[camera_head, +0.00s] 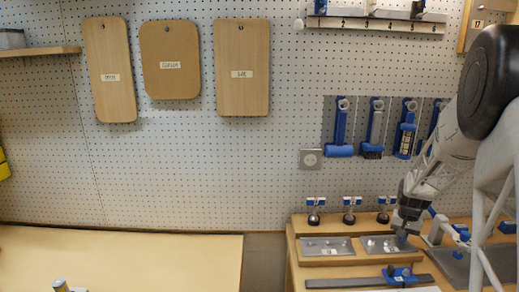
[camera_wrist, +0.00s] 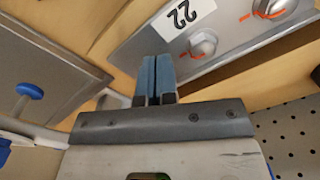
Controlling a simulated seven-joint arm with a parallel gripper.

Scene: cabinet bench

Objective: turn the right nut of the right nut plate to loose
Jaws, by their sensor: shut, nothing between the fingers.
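The right nut plate (camera_head: 381,250) is a grey metal plate on the wooden step of the bench. In the wrist view a metal plate (camera_wrist: 225,62) labelled 22 appears upside down, with two metal nuts. The nearer nut (camera_wrist: 204,42) has an orange mark at its side; the other nut (camera_wrist: 270,7) is partly cut off by the frame edge and has orange marks. My gripper (camera_head: 403,237) is over the right end of the right plate. Its blue fingers (camera_wrist: 157,75) are shut and empty, beside the nearer nut; I cannot tell whether they touch the plate.
The left nut plate (camera_head: 326,251) lies beside it. Several black-based fixtures with blue tops (camera_head: 351,211) stand behind. A rail with a blue clamp (camera_head: 398,276) lies in front. A grey panel with a blue knob (camera_wrist: 29,91) is close to my gripper. The pegboard (camera_head: 230,160) stands behind.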

